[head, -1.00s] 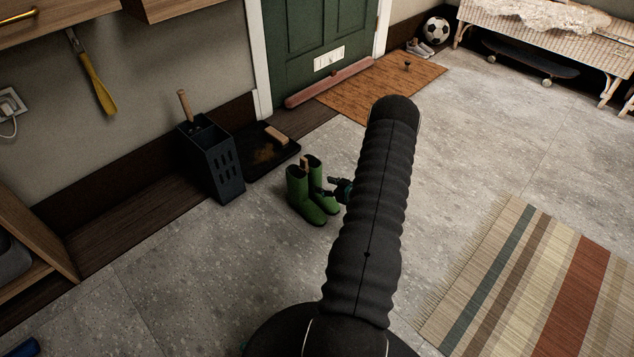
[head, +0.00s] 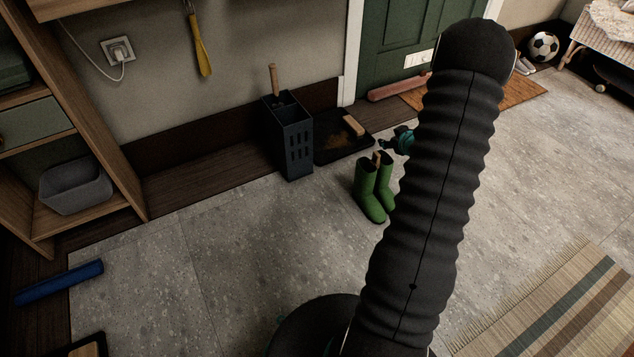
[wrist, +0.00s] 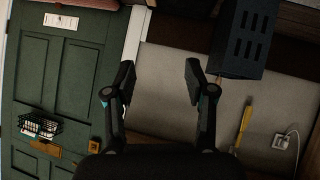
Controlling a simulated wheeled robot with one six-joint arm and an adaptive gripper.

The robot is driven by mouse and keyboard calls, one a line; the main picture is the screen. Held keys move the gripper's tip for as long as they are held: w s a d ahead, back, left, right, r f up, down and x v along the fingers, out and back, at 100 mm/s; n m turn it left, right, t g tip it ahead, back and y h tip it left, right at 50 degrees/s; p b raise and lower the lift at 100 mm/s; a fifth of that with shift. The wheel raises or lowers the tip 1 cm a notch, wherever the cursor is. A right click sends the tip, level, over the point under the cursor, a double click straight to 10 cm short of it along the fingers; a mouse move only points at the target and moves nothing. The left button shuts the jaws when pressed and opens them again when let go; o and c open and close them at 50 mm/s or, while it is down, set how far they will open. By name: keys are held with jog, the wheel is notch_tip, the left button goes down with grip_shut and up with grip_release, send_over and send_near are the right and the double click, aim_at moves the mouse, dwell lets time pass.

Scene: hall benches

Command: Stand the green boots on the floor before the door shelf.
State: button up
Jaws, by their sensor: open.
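The green boots (head: 372,190) stand upright as a pair on the grey floor in the head view, in front of a black tray. A small wooden piece shows between their tops. My gripper (head: 397,143) is just above and to the right of the boot tops in the picture, partly hidden behind my arm. In the wrist view my gripper (wrist: 155,82) has its two fingers wide apart with nothing between them. The boots are not in the wrist view. A wooden shelf unit (head: 125,175) stands at the left; I cannot tell whether it is the door shelf.
A dark slotted holder (head: 290,140) and the black tray (head: 331,150) with a brush stand by the wall. A blue roll (head: 60,283) lies at the left. The green door (head: 395,50) and doormat (head: 520,95) are behind my arm. The floor left of the boots is clear.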

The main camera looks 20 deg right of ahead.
jog(key=s+a+r+m+g+h, duration=0.1)
jog(key=s+a+r, duration=0.1)
jog(key=a+r, duration=0.8)
jog(key=s+a+r+m+g+h, duration=0.1)
jog(key=s+a+r+g, duration=0.15)
jog(key=a+r, duration=0.75)
jog(key=s+a+r+g+y, duration=0.1)
jog(key=s+a+r, duration=0.3)
jog(key=s+a, duration=0.5)
jog(key=s+a+r+y, duration=0.3)
jog(key=s+a, duration=0.7)
jog(key=s, duration=0.5)
jog(key=shift+s+r+n+g, duration=0.25)
jog(key=shift+r+n+g, duration=0.1)
jog(key=shift+r, duration=0.1)
jog(key=shift+d, duration=0.1)
